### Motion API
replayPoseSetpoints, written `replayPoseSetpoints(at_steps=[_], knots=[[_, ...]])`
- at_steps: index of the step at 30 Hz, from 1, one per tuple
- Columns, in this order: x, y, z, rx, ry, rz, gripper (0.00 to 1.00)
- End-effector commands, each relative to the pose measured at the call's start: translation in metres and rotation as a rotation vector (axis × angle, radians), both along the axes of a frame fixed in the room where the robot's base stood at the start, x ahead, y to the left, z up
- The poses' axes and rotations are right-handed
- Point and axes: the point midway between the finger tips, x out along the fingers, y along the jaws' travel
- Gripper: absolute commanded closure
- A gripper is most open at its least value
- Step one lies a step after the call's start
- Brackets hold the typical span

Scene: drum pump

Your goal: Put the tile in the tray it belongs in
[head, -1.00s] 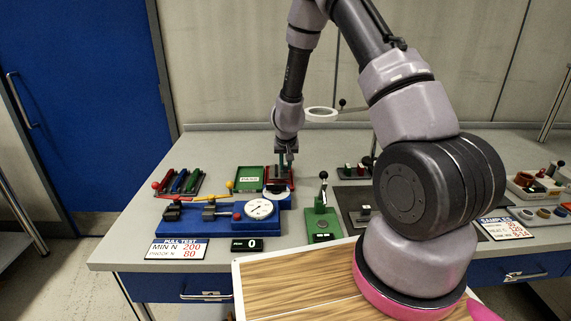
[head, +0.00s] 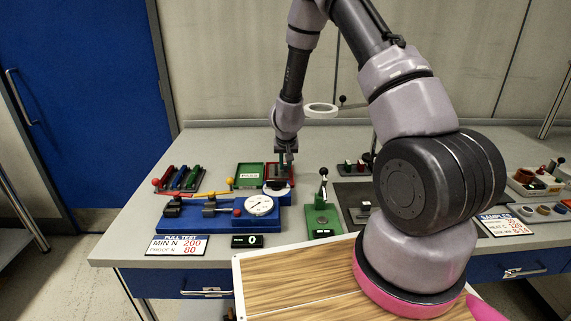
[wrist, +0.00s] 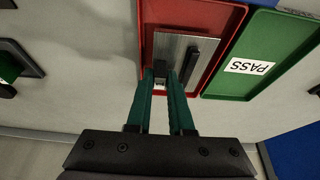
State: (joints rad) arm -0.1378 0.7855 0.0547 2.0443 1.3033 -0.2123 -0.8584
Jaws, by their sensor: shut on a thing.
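The tile is a grey metal plate (wrist: 179,60) with a dark raised bar; in the wrist view it lies within the outline of the red tray (wrist: 233,16). My gripper (wrist: 160,75) is shut on the tile at its near end, with green fingers either side of a small pale part. Whether the tile rests on the tray floor or hangs just above it cannot be told. The green tray (wrist: 280,46) with a PASS label stands beside the red one. In the head view my gripper (head: 285,165) is over the red tray, right of the green tray (head: 250,184).
A blue pull tester (head: 205,222) with a round dial (head: 259,205) stands in front of the trays. A rack of coloured bars (head: 180,180) is at left. A green press-like stand (head: 322,218) is at right. Bare bench lies behind the trays.

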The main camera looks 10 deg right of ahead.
Motion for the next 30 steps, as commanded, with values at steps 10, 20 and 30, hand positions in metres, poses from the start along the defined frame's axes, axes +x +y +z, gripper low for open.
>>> replayPoseSetpoints(at_steps=[10, 20, 30], knots=[[0.0005, -0.0002, 0.0001, 0.000, -0.001, 0.000, 1.00], [0.0005, -0.0004, -0.0041, 0.000, -0.001, 0.000, 1.00], [0.0006, -0.0006, -0.0074, 0.000, -0.002, 0.000, 1.00]])
